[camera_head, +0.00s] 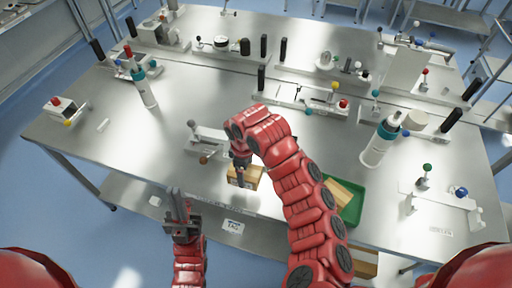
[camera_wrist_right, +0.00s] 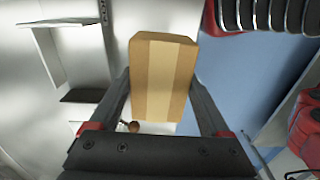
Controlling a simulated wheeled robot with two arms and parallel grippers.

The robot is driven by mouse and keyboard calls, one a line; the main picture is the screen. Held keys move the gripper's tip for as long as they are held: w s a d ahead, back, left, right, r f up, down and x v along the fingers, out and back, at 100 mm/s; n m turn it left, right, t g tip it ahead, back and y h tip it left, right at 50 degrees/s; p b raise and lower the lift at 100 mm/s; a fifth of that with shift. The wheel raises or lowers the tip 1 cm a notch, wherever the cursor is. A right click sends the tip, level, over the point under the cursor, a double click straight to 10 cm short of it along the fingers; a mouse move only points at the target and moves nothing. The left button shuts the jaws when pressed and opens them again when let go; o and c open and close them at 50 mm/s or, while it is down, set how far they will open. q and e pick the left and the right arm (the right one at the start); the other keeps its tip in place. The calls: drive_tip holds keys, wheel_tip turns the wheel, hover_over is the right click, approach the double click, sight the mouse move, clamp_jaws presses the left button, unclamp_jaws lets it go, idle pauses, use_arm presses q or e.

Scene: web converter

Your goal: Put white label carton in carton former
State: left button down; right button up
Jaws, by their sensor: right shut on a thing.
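My right gripper (camera_head: 241,165) is shut on a small brown carton (camera_head: 247,178) and holds it near the middle front of the steel bench. In the right wrist view the carton (camera_wrist_right: 161,75) sits between the two fingers of this gripper (camera_wrist_right: 163,112), with a paler band along its face. I cannot clearly make out a white label. A pale bracket fixture with knobs (camera_head: 210,138) stands just behind the held carton; I cannot tell whether it is the carton former. My left gripper (camera_head: 178,206) is at the bench's front edge, apart from the carton; its finger gap is unclear.
A green tray (camera_head: 356,210) with brown cartons (camera_head: 339,193) lies right of my right arm. A white bottle (camera_head: 381,142) stands behind it, and another bottle (camera_head: 144,90) at left. A small printed card (camera_head: 232,226) lies at the front edge. The bench left of centre is mostly clear.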

drive_tip(key=w+b, duration=0.1)
drive_tip(key=w, duration=0.3)
drive_tip(key=w+d+f+b, duration=0.1)
drive_tip(key=w+b, duration=0.1)
drive_tip(key=w, duration=0.1)
drive_tip(key=w+d+b, duration=0.1)
drive_tip(key=w+b, duration=0.1)
drive_tip(key=w, duration=0.2)
drive_tip(key=shift+w+d+f, duration=0.15)
drive_tip(key=shift+w+d, duration=0.05)
drive_tip(key=shift+w, duration=0.1)
drive_tip(key=w+f+b, duration=0.1)
drive_tip(key=b, duration=0.2)
drive_tip(key=shift+w, duration=0.1)
drive_tip(key=shift+w+r+b, duration=0.25)
drive_tip(key=shift+w+b, duration=0.05)
drive_tip(key=shift+b, duration=0.1)
drive_tip(key=shift+w+d+b, duration=0.3)
drive_tip(key=shift+w+b, duration=0.1)
drive_tip(key=shift+b, duration=0.85)
drive_tip(key=shift+s+a+f+p, duration=0.15)
drive_tip(key=shift+f+p, duration=0.15)
drive_tip(key=shift+p, duration=0.9)
drive_tip(key=shift+f+b, duration=0.3)
drive_tip(key=shift+f, duration=1)
